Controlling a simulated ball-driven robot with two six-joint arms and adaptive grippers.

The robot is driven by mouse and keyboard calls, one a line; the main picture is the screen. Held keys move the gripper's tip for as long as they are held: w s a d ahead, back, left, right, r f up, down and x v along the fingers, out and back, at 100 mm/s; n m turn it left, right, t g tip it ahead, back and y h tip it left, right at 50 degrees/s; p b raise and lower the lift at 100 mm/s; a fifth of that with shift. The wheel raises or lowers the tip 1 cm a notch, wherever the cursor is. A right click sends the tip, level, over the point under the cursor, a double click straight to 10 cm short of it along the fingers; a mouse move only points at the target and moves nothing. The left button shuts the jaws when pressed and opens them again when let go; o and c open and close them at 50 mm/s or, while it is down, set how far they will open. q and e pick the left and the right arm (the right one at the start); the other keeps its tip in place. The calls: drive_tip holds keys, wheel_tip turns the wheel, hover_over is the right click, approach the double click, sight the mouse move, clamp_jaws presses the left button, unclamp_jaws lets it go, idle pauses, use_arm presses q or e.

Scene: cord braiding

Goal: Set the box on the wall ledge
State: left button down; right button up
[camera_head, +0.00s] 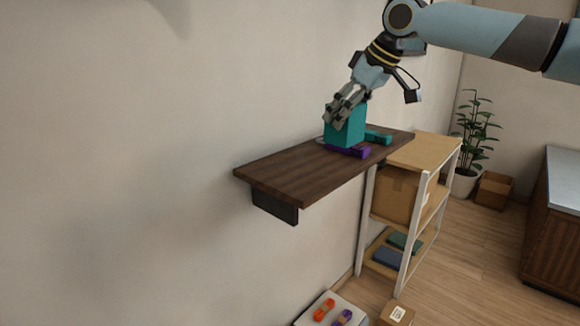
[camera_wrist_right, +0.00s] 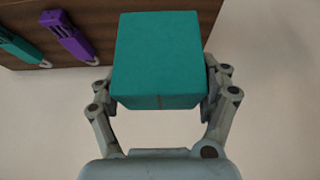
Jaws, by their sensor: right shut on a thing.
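The teal box (camera_head: 345,130) is held between the fingers of my right gripper (camera_head: 338,112), which is shut on it. The box appears upright at the dark wooden wall ledge (camera_head: 280,178), toward its far right part. I cannot tell whether its bottom touches the ledge. In the right wrist view the box (camera_wrist_right: 158,55) fills the middle, with a finger on each side, and overlaps the edge of the ledge (camera_wrist_right: 110,18). My left gripper is not in view.
The ledge's near left part is bare. A shelf rack (camera_head: 425,150) with a carton (camera_head: 395,195) stands beyond the ledge.

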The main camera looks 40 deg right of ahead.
drive_tip(key=shift+w+a+f, duration=0.15)
drive_tip(key=shift+w, duration=0.2)
drive_tip(key=shift+w+a+f+p, duration=0.45)
drive_tip(key=shift+w+a+f, duration=0.25)
drive_tip(key=shift+w+f, duration=1)
drive_tip(key=shift+w+a+f+p, duration=0.5)
drive_tip(key=shift+w+a+f, duration=0.25)
drive_tip(key=shift+w+f, duration=1)
drive_tip(key=shift+w+a+f+p, duration=0.45)
drive_tip(key=shift+w+a+f, duration=0.25)
drive_tip(key=shift+w+f, duration=1)
drive_tip(key=shift+s+f, duration=0.2)
drive_tip(key=shift+s, duration=0.05)
drive_tip(key=o, duration=1.4)
drive_tip(key=shift+c, duration=0.2)
